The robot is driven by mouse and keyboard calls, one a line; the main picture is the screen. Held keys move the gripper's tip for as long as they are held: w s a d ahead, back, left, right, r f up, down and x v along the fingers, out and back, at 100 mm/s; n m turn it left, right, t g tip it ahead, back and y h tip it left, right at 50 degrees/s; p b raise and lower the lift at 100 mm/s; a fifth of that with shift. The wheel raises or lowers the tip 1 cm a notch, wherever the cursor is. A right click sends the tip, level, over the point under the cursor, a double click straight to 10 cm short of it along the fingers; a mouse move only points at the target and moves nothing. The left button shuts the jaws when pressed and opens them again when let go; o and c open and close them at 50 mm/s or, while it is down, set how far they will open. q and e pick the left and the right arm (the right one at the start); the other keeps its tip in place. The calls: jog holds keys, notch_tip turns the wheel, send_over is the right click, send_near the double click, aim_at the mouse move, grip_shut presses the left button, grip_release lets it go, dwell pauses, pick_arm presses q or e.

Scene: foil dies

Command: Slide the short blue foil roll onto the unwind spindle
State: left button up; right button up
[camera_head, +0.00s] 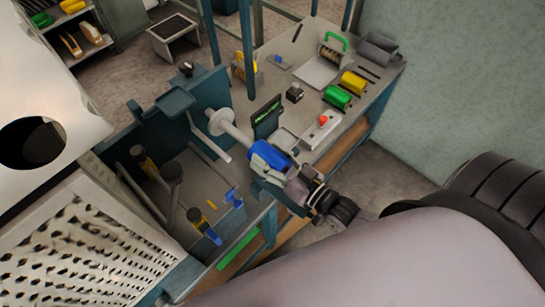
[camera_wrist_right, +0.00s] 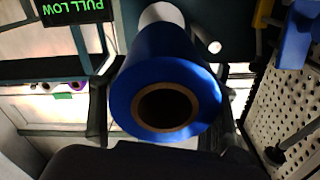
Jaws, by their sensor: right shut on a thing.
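The short blue foil roll (camera_head: 267,153) is held in my right gripper (camera_head: 273,167), which is shut around its sides. In the right wrist view the roll (camera_wrist_right: 150,75) shows its near end, with a brown core ring and a dark hole; a gripper finger (camera_wrist_right: 98,112) lies at its left. The pale unwind spindle (camera_head: 227,124) sticks out from the blue-green machine panel toward the roll. In the wrist view the spindle (camera_wrist_right: 161,14) shows behind the roll's far end, roughly in line. Whether its tip is inside the core is hidden. My left gripper is not in view.
A small screen (camera_head: 267,110) stands close beside the roll. A red button box (camera_head: 321,128), green roll (camera_head: 338,96) and yellow roll (camera_head: 354,82) are on the bench to the right. A thin pale bar (camera_head: 210,139) and yellow-and-black tools (camera_head: 145,161) are left of the spindle.

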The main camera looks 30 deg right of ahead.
aim_at(240, 133)
jog(key=shift+b+x, duration=0.75)
jog(key=shift+x, duration=5.15)
jog(key=o, duration=1.7)
jog(key=shift+s, duration=0.1)
jog(key=shift+c, duration=0.2)
jog(key=shift+f, duration=0.15)
jog(key=shift+s+d, duration=0.1)
jog(key=shift+s, duration=0.15)
jog(key=v, duration=1.1)
jog(key=shift+s+d, duration=0.1)
jog(key=shift+s, duration=0.15)
